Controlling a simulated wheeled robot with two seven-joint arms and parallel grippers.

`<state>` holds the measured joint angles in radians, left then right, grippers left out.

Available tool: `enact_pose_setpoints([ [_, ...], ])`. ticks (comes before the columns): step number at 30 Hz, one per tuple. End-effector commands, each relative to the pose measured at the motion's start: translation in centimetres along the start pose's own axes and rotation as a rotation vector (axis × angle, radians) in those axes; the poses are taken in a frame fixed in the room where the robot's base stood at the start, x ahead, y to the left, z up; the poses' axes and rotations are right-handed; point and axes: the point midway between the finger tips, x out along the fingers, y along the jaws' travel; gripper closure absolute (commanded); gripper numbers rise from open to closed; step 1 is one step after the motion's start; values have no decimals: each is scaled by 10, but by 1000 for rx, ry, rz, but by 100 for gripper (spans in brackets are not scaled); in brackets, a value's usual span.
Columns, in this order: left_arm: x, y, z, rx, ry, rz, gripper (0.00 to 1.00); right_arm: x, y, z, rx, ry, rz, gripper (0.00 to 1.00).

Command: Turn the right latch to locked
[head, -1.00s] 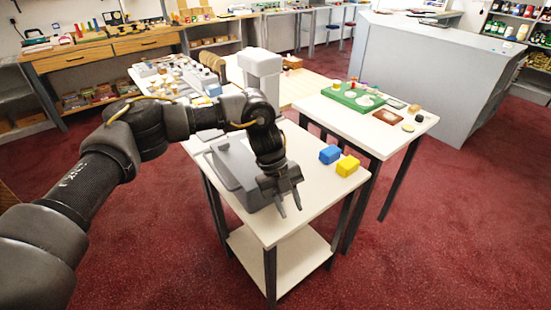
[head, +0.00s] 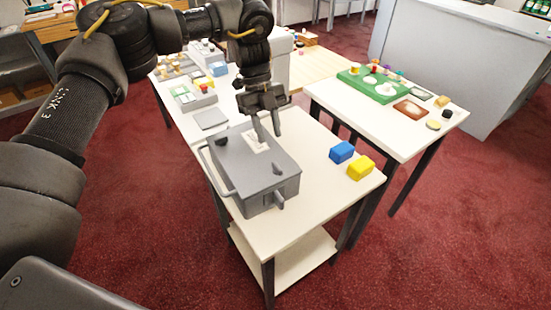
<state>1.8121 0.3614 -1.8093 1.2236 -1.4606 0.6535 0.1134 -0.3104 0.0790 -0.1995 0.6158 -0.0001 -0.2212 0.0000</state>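A grey box (head: 233,180) sits on the near white table, with a bar handle (head: 213,174) along its left side. A small dark knob-like part (head: 277,168) is on its top, and a short grey lever (head: 274,203) sticks out of its front side. I cannot tell for sure which part is the right latch or how it is set. My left gripper (head: 269,139) points down over the back of the box top, by a pale plate (head: 254,141). Its two fingers are apart with nothing between them. My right gripper is not in view.
A blue block (head: 342,152) and a yellow block (head: 361,168) stand to the right of the box. A second white table (head: 398,145) holds a green board (head: 368,85) and small items. The near table (head: 301,232) is bare in front of the blocks.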

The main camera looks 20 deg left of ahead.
Motion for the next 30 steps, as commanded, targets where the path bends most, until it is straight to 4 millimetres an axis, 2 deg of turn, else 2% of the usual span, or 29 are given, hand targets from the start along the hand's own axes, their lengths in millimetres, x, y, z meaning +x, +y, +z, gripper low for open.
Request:
enact_pose_setpoints([
  [2,17,1,0,-1,5,3,67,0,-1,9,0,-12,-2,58],
  [5,35,2,1,-2,5,3,67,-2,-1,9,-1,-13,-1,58],
  [12,73,3,0,-5,2,2,67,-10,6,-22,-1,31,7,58],
  [15,84,3,1,-4,1,1,67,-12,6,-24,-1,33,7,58],
  [21,93,2,1,-5,0,-2,67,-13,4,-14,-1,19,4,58],
  [27,94,2,2,-5,0,-2,67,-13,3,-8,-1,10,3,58],
  [28,94,2,2,-5,0,-2,69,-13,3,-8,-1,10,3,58],
  [30,94,3,2,-5,0,-2,78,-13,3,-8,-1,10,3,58],
])
